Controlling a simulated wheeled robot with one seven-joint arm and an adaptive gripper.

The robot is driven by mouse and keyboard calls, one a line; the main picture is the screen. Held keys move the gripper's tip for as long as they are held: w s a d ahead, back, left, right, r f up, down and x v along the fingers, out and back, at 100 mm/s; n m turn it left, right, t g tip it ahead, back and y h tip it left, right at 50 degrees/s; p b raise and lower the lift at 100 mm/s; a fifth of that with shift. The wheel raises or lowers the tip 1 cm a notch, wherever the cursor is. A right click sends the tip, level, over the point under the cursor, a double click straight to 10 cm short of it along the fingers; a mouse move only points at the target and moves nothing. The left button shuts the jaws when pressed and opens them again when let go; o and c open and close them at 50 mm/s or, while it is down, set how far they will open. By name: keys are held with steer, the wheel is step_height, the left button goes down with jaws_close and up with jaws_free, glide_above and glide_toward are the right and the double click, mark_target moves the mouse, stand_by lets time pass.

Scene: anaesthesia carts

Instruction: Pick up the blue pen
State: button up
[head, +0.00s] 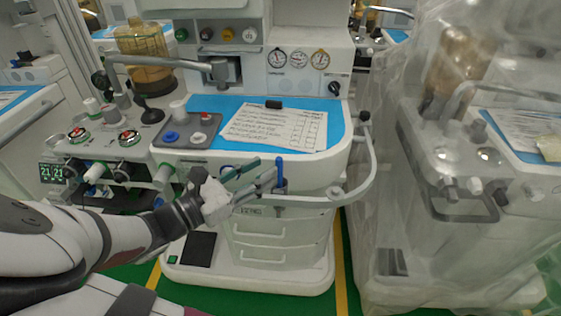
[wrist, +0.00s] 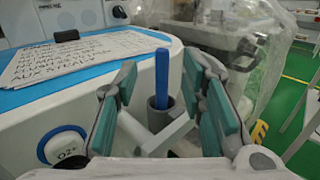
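The blue pen (wrist: 162,78) stands upright in a small grey cup (wrist: 160,112) at the front edge of the white cart. In the head view the pen (head: 279,172) shows at the cart's front rim, just past my fingertips. My gripper (wrist: 165,95) is open, with teal pads on either side of the pen in the wrist view. In the head view my gripper (head: 262,178) reaches in from the left. I cannot tell whether the fingers touch the pen or cup.
A printed sheet (head: 275,128) lies on the blue mat (head: 207,104) with a black clip (head: 273,104). A curved grey rail (head: 369,165) runs round the cart's right corner. A plastic-covered cart (head: 440,215) stands to the right. Green floor shows between them.

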mark_target(279, 158)
steer(key=shift+b+x, duration=0.6)
steer(key=shift+x, duration=2.25)
steer(key=shift+s+r, duration=0.1)
steer(key=shift+r, duration=0.05)
jaws_close()
